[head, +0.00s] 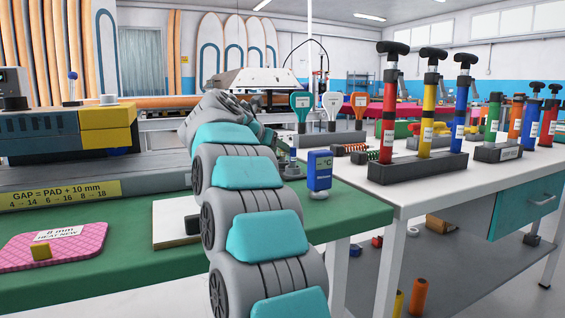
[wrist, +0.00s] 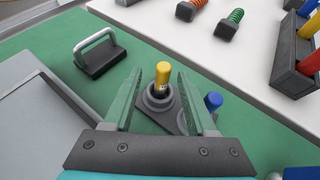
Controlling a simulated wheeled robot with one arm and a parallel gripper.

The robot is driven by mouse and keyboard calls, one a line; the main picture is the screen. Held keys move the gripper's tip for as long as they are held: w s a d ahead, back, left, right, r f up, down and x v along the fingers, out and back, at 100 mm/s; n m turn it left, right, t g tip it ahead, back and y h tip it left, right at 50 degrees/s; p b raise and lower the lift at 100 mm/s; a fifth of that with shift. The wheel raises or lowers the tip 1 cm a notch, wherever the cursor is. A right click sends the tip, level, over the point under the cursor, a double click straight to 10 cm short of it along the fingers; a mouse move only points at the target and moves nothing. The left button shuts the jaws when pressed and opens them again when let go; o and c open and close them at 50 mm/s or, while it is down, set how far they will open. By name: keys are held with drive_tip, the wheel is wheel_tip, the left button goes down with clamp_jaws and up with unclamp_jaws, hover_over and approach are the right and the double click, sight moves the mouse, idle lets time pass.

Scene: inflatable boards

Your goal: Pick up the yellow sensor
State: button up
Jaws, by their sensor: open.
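The yellow sensor (wrist: 162,74) is a short upright yellow cylinder in the wrist view. It stands in a round grey socket on a dark base plate (wrist: 165,118) on the green mat. My gripper (wrist: 160,88) is open, with one translucent green finger on each side of the sensor in the picture. The fingers do not appear to touch it, and how far their tips are from it in depth is unclear. In the head view my arm hides the sensor and the gripper.
A blue-topped piece (wrist: 213,101) stands close beside the right finger. A dark block with a metal handle (wrist: 97,60) lies to the left. A blue box-shaped device (head: 319,170) stands near the green table's edge. A white table (head: 430,195) with pumps adjoins at right.

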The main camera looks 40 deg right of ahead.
drive_tip(key=b+x, duration=0.1)
drive_tip(key=x, duration=0.4)
drive_tip(key=shift+d, duration=0.1)
drive_tip(key=shift+s+r, duration=0.1)
clamp_jaws()
idle(0.4)
